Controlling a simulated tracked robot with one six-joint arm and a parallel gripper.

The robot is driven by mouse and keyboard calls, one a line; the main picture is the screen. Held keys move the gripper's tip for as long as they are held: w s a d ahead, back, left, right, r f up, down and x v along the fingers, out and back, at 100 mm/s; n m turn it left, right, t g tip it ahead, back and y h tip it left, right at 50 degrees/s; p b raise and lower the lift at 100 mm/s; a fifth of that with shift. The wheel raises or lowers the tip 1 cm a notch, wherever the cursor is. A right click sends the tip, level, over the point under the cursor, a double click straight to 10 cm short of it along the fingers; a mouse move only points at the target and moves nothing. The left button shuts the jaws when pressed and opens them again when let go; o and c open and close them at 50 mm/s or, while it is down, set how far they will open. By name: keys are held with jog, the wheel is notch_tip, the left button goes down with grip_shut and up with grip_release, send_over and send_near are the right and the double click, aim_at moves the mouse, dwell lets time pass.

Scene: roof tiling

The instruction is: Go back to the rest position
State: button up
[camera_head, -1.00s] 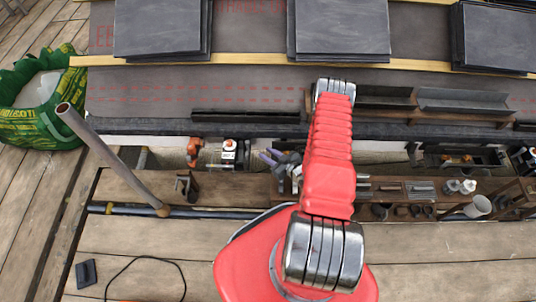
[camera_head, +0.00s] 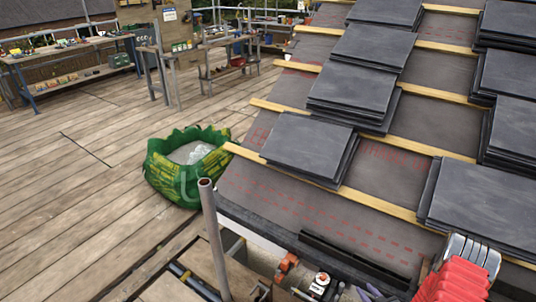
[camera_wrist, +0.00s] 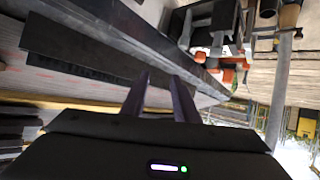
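My gripper (camera_wrist: 160,82) shows in the wrist view with its two dark fingers apart and nothing between them. Beyond the fingers lie long dark strips (camera_wrist: 85,50) at the roof's edge, seen tilted.
Stacks of slates (camera_head: 310,145) lie on the battened roof (camera_head: 380,160) at right. A green bag (camera_head: 165,172) stands on the wooden deck, near an upright grey pole (camera_head: 213,240). Workbenches (camera_head: 75,60) stand at the back. The deck's left side is clear.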

jog(key=w+d+r+g+h, duration=0.1)
jog(key=w+r, duration=0.3)
jog(key=r, duration=0.6)
jog(key=w+d+r+g+h, duration=0.15)
jog(key=w+r, duration=0.25)
jog(key=r, duration=0.6)
jog(key=s+a+r+m+g+h, duration=0.1)
jog(key=s+a+r, duration=0.15)
jog(key=r, duration=0.65)
jog(key=s+a+r+h, duration=0.1)
jog(key=a+r, duration=0.2)
jog(key=r, duration=0.6)
jog(key=s+a+r+m+g, duration=0.2)
jog(key=s+a+r, duration=0.8)
jog(key=s+r, duration=0.25)
jog(key=s+a+r+y, duration=0.1)
jog(key=s+a+r, duration=0.1)
jog(key=s+a, duration=0.3)
jog(key=s+a+r+y, duration=0.1)
jog(key=s+a, duration=0.4)
jog(key=s, duration=0.7)
jog(key=shift+r+g, duration=0.45)
jog(key=shift+r, duration=0.4)
jog(key=shift+o, duration=0.3)
jog(key=shift+y, duration=0.25)
